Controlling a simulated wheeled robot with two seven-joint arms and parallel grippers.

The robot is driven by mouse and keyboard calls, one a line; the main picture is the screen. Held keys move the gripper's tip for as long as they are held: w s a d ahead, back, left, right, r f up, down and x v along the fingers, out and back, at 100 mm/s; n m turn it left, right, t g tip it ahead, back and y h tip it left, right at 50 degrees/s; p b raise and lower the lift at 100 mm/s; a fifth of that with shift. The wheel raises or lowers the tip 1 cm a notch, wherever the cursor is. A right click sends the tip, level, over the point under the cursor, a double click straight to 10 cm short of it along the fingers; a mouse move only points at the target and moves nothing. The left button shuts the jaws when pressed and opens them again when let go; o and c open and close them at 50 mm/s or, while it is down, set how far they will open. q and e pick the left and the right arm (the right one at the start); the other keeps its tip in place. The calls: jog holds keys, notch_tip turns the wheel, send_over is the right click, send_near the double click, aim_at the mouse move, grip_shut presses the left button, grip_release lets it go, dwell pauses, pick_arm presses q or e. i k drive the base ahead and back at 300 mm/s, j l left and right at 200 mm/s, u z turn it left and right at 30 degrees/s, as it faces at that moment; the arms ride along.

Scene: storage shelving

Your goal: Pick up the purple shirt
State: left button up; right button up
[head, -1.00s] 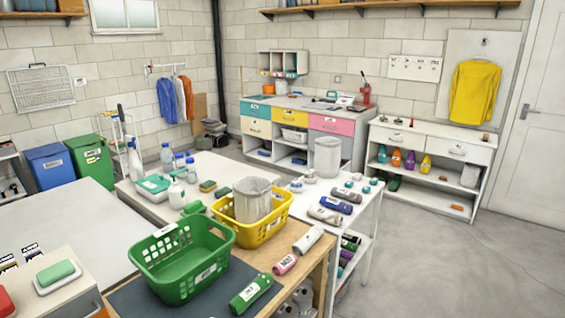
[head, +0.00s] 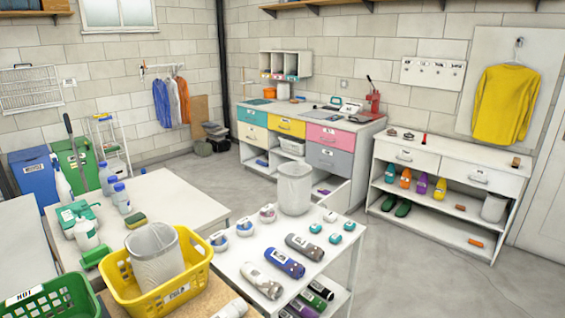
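No clearly purple shirt hangs in view. A blue-violet rolled bundle with a label (head: 285,262) lies on the white table (head: 232,262), between a dark grey-brown roll (head: 303,246) and a whitish roll (head: 262,281). I cannot tell whether these rolls are shirts. Darker rolls, one purplish (head: 300,309), show partly on the shelf below. A yellow shirt (head: 505,105) hangs on a board on the right wall. Blue, white and orange garments (head: 170,102) hang on a wall rack at the back left. Neither of my grippers is in view.
A yellow basket (head: 187,287) holding a grey bin (head: 153,250) and a green basket (head: 50,300) stand at the front left. A light bin (head: 295,188) stands at the white table's far end. Grey floor (head: 420,270) is clear on the right.

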aim_at(324, 192)
jog(key=i+l, duration=0.15)
jog(key=l, duration=0.2)
jog(key=i+l, duration=0.2)
jog(key=l, duration=0.15)
jog(key=i+l+u, duration=0.1)
jog(key=l, duration=0.2)
jog(key=i+l, duration=0.2)
jog(key=l, duration=0.15)
jog(key=i+l, duration=0.2)
jog(key=l, duration=0.2)
jog(key=i+l+u, duration=0.1)
jog(key=l, duration=0.25)
